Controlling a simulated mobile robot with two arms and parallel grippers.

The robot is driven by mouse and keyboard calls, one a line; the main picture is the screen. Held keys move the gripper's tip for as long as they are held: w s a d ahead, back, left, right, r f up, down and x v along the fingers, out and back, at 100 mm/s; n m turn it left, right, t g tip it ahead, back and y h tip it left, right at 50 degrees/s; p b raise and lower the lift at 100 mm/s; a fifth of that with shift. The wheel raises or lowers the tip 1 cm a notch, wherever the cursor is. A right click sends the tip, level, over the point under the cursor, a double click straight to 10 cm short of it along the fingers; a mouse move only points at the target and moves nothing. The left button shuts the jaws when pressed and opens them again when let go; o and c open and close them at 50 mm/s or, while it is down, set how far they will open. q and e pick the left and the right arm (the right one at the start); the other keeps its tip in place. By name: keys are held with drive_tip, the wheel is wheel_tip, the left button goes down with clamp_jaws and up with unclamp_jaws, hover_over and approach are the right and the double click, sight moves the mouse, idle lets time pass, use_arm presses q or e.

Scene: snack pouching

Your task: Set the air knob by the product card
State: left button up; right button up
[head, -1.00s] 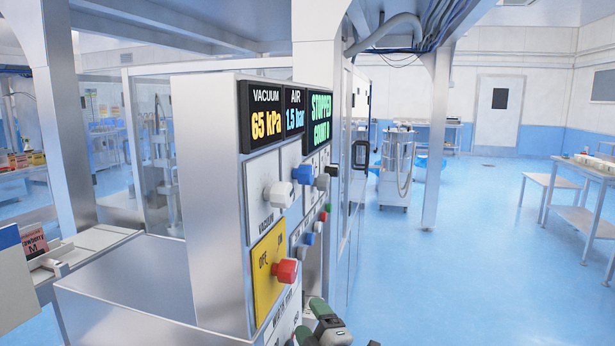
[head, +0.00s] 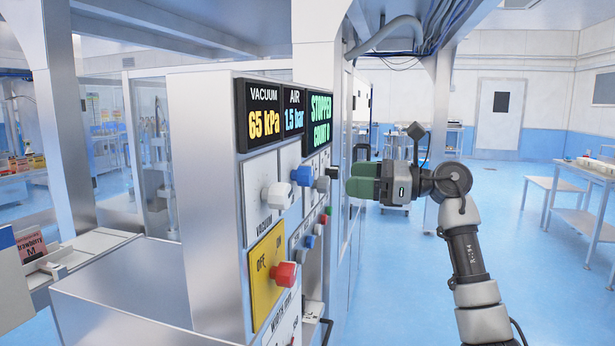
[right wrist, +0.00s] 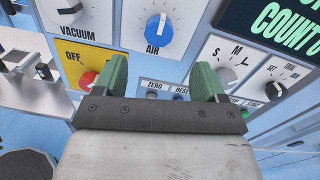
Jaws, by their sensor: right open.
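The blue air knob (head: 302,175) sits on the machine's side panel under the AIR display (head: 293,110), which reads 1.5 bar. In the right wrist view the air knob (right wrist: 157,32) stands ahead of and between the fingers, apart from them, on a dial labelled AIR. The product card (head: 31,245) is pink, at the far left, and reads "Strawberry M". My right gripper (head: 352,181) is raised in front of the panel, to the right of the knob; its green fingers also show in the right wrist view (right wrist: 160,82), open and empty. My left gripper is out of view.
The white vacuum knob (head: 277,194) is left of the air knob, under a display reading 65 kPa. A red knob (head: 283,274) on a yellow OFF/ON plate is below. A black knob (head: 332,172) and small buttons are close by. Tables (head: 575,188) stand far right.

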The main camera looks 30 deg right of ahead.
sight(312, 175)
drive_tip(key=p+x, duration=0.2)
drive_tip(key=x, duration=0.7)
drive_tip(key=shift+a+r+p, duration=0.1)
drive_tip(key=shift+p, duration=0.3)
drive_tip(key=shift+w+a, duration=0.45)
drive_tip(key=shift+w, duration=0.15)
drive_tip(key=shift+c, duration=0.4)
drive_tip(key=c, duration=0.9)
drive_tip(key=shift+o, duration=0.2)
